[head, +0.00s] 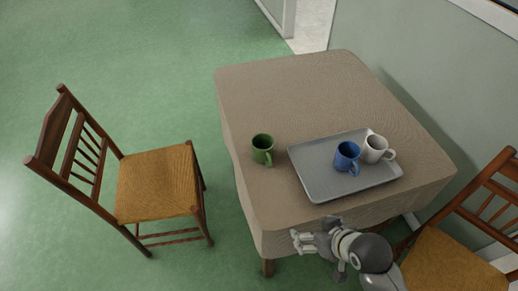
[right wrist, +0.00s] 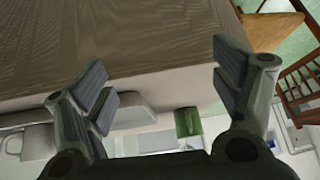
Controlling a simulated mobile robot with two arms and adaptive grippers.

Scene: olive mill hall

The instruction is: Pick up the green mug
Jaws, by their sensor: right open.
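The green mug (head: 263,149) stands upright on the cloth-covered table (head: 290,95), left of the tray, its handle towards the near side. In the right wrist view, which looks upside down, a small green shape (right wrist: 188,122) that appears to be this mug shows beyond the fingers. My right gripper (head: 299,241) is at the table's near edge, short of the mug and apart from it. Its fingers (right wrist: 165,88) are spread and nothing is between them. My left gripper is not in view.
A grey tray (head: 318,188) right of the green mug holds a blue mug (head: 346,157) and a white mug (head: 375,148). A wooden chair (head: 155,185) stands left, another (head: 445,262) at lower right. The far left part of the tabletop is clear.

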